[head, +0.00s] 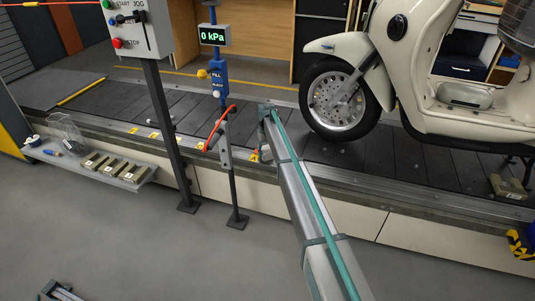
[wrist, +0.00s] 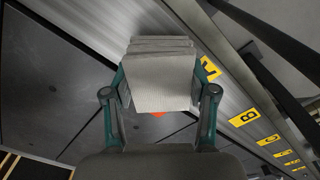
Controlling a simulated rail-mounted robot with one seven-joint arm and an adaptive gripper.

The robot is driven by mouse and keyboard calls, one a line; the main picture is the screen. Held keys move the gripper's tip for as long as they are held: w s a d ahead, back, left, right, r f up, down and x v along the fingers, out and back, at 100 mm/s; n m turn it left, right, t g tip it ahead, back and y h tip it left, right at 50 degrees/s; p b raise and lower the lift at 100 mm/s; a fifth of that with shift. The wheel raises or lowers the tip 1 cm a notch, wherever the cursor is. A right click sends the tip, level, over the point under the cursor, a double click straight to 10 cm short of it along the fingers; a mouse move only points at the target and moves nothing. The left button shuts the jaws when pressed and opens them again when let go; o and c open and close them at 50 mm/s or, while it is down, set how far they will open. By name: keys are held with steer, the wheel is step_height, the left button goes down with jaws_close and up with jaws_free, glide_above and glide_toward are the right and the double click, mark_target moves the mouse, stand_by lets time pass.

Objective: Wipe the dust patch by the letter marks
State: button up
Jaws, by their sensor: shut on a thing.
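My gripper (wrist: 160,88) is shut on a light grey, layered pad like a folded cloth (wrist: 160,75) in the wrist view. The pad is above the seam between dark slats and a metal edge strip; I cannot tell if it touches. Yellow letter marks run along the strip; one is partly covered beside the pad (wrist: 209,68), and the B mark (wrist: 243,117) and C mark (wrist: 268,140) are readable. A small orange-red spot shows below the pad. No dust patch can be made out. In the head view my arm reaches the conveyor edge, and my gripper is not clearly visible there.
A cream scooter (head: 345,95) stands on the dark slat conveyor (head: 325,150) at right. A shelf (head: 130,180) with small boxes is at left.

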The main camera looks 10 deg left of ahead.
steer(key=shift+s+d+r+p, duration=0.1)
steer(key=shift+r+p, duration=0.8)
steer(key=shift+r, duration=0.7)
steer(key=shift+d+r+p, duration=0.1)
steer(key=shift+r+p, duration=0.75)
steer(key=shift+r, duration=0.7)
